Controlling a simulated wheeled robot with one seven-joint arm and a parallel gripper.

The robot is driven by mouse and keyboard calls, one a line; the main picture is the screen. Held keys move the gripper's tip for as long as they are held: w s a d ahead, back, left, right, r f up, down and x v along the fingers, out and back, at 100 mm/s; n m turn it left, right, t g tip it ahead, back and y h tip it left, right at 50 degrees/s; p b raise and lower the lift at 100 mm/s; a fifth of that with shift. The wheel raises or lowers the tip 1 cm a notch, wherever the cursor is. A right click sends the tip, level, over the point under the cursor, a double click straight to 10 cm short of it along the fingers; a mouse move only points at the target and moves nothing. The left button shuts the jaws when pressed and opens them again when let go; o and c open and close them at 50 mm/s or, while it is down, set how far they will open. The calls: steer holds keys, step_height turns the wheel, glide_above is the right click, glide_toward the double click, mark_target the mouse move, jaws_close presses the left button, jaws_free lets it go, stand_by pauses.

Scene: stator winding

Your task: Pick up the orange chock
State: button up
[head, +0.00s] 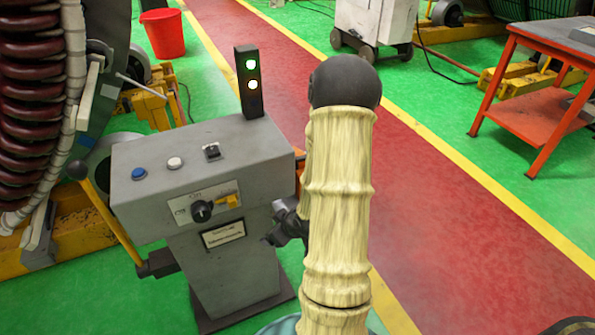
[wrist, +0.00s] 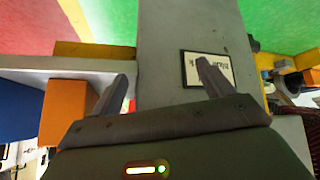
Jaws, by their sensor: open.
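An orange block (wrist: 62,112), which looks like the orange chock, rests against a pale shelf (wrist: 40,68) at the left of the wrist view, which is upside down. My gripper (wrist: 163,70) is open and empty, with its fingers pointing at the grey console pedestal (wrist: 165,30). The orange block lies to the left of my left-hand finger in that view, outside the jaws. In the head view, dark parts of my gripper (head: 290,222) show beside the console, partly hidden behind my pale arm. I cannot make out the chock there.
A blue block (wrist: 15,105) is left of the orange one. The grey control console (head: 205,165) carries buttons and a light tower (head: 250,80) with lit lamps. A coil machine (head: 40,110) stands left, a red bucket (head: 163,33) behind. The red walkway (head: 440,210) is clear.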

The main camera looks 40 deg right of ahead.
steer(key=s+d+r+m+t+h, duration=0.1)
steer(key=s+d+m+t+h, duration=0.5)
steer(key=d+t, duration=0.3)
steer(key=shift+s+d, duration=0.45)
steer(key=shift+d, duration=0.55)
steer(key=shift+r+b+x, duration=0.15)
steer(key=shift+b+x, duration=2.9)
steer(key=shift+b, duration=0.15)
steer(key=shift+r+b+x, duration=0.15)
steer(key=shift+b+x, duration=2.9)
steer(key=shift+b, duration=0.15)
steer(key=shift+w, duration=0.15)
